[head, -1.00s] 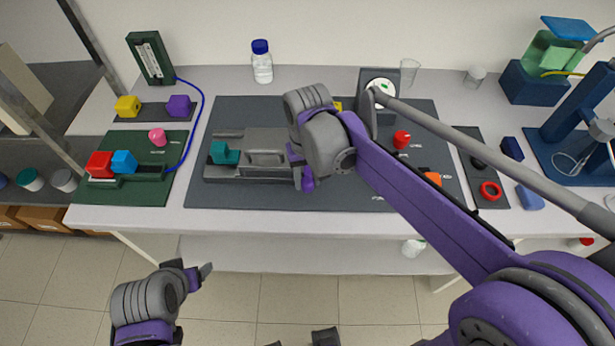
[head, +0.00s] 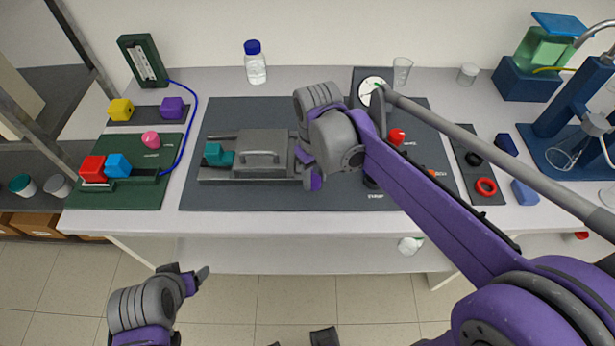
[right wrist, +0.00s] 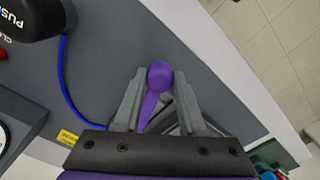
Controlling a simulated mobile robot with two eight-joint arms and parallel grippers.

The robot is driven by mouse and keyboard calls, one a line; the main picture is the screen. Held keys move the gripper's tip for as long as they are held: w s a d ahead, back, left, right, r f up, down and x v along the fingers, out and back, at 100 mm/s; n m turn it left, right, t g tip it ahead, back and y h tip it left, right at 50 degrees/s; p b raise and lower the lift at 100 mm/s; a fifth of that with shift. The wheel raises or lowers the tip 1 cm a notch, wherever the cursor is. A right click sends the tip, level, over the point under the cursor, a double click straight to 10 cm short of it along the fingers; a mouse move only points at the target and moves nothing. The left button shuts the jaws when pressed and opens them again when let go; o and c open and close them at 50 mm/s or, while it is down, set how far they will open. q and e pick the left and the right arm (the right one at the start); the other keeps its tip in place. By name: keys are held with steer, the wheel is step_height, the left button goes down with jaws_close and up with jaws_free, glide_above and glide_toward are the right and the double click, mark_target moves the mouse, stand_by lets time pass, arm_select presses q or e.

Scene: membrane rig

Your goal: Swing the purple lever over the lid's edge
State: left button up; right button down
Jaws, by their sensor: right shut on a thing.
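The grey lid with a bar handle (head: 262,158) lies on the low grey rig in the middle of the dark mat, right of a teal block (head: 217,154). My right gripper (head: 308,168) is at the lid's right end and hides part of it. In the right wrist view, the purple lever (right wrist: 159,76) has a round knob and a thin shaft. It sits between the fingers of my right gripper (right wrist: 156,88), which is shut on it. My left gripper (head: 188,275) hangs in front of the table, away from the rig; its jaw gap is unclear.
A round dial (head: 371,88) stands behind my right arm. A red knob (head: 397,136) is right of that arm. A green board (head: 130,195) with red and blue blocks is at left. A white bottle (head: 256,65) stands behind. The mat's front left is clear.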

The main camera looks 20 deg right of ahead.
mark_target(330, 183)
steer(key=d+n, duration=0.2)
steer(key=n, duration=0.1)
steer(key=shift+w+d+n, duration=0.3)
steer(key=shift+w, duration=0.05)
steer(key=d+n, duration=0.1)
steer(key=w+d+n, duration=0.1)
steer(key=n, duration=0.1)
steer(key=shift+w+n, duration=0.15)
steer(key=shift+n, duration=0.15)
steer(key=w+n, duration=0.1)
steer(key=w+d+n, duration=0.1)
steer(key=n, duration=0.1)
steer(key=shift+d+n, duration=0.3)
steer(key=shift+w+d+n, duration=0.2)
steer(key=shift+w+n, duration=0.25)
steer(key=shift+n, duration=0.3)
steer(key=shift+w+d+n, duration=0.2)
steer(key=shift+w+n, duration=0.25)
steer(key=shift+n, duration=0.3)
steer(key=shift+c, duration=2.3)
jaws_free()
steer(key=shift+r, duration=0.15)
